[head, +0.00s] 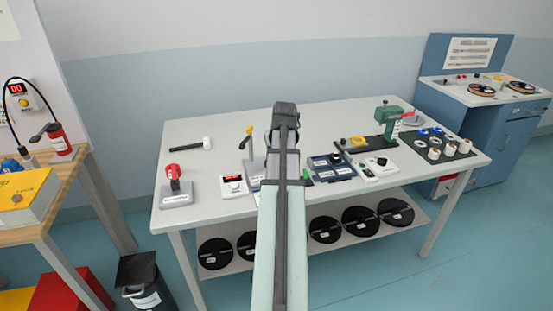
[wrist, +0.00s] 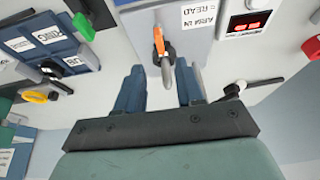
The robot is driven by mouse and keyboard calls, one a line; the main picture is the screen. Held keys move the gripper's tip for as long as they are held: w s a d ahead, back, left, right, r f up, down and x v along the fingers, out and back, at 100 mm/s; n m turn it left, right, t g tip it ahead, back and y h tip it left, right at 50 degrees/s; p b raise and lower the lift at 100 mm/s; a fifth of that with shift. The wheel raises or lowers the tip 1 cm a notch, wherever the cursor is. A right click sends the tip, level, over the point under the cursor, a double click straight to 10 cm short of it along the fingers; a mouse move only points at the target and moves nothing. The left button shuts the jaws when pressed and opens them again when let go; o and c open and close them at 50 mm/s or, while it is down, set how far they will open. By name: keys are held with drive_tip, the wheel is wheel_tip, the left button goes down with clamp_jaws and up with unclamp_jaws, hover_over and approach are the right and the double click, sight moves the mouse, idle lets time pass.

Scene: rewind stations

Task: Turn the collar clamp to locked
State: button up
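No part is readably marked as the collar clamp, so I cannot tell for certain which it is. A red clamp-like head (head: 174,172) stands on a grey labelled base at the table's left. My gripper (wrist: 160,78) is open and empty in the wrist view, its two blue fingers apart. A lever with an orange part (wrist: 158,40) and a grey rounded end lies in line with the gap between them; contact cannot be told. Its plate has an "ARM IN = READ" label (wrist: 199,15). In the head view my arm hides the fingers.
A box with a red display (head: 233,184) stands left of the lever. A black-handled hammer (head: 190,146) lies behind. Blue labelled boxes (head: 332,168), a green device (head: 390,114) and several spools on a dark mat (head: 460,148) fill the right.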

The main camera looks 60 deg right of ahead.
drive_tip(key=shift+v, duration=2.7)
